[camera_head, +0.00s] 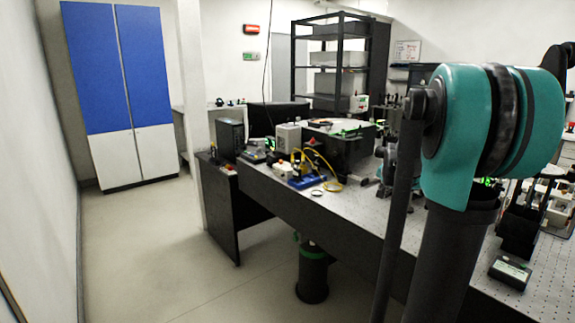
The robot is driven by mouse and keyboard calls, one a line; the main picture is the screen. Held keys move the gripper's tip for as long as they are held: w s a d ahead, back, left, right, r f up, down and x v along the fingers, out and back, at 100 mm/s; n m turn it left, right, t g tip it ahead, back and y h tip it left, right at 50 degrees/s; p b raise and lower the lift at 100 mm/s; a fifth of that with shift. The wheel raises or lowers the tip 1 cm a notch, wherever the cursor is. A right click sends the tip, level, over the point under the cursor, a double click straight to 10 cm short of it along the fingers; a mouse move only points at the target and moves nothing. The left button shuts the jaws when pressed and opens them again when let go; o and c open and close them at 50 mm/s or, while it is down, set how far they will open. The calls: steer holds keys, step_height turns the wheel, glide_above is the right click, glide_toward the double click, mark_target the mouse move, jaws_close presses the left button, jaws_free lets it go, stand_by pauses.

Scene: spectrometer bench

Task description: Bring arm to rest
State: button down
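My arm fills the right side of the view: a dark grey upright link and a large teal joint with black rings. It stands in front of the optical bench (345,217) and hides part of its top. My gripper cannot be made out in this view, so whether it holds anything does not show.
The bench bears a blue device with yellow cables (306,181), a grey box (288,136) and other instruments. A dark cylinder (312,275) stands on the floor by the bench. A blue and white cabinet (118,85) stands back left. The floor at left (150,250) is clear.

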steer(key=s+a+f+n+g, duration=0.1)
steer(key=s+a+f+n, duration=0.2)
steer(key=s, duration=0.7)
steer(key=s+a+f+n+g+y, duration=0.1)
steer(key=s+a+f+n, duration=0.2)
steer(key=s+a+f, duration=0.4)
steer(key=s+a+f+n+g, duration=0.2)
steer(key=s+a+f+n, duration=0.2)
steer(key=s+f, duration=0.4)
steer(key=s+a, duration=0.1)
steer(key=s, duration=0.6)
steer(key=shift+s+a+f+y, duration=0.15)
steer(key=shift+a+f+y, duration=0.2)
steer(key=shift+y, duration=0.05)
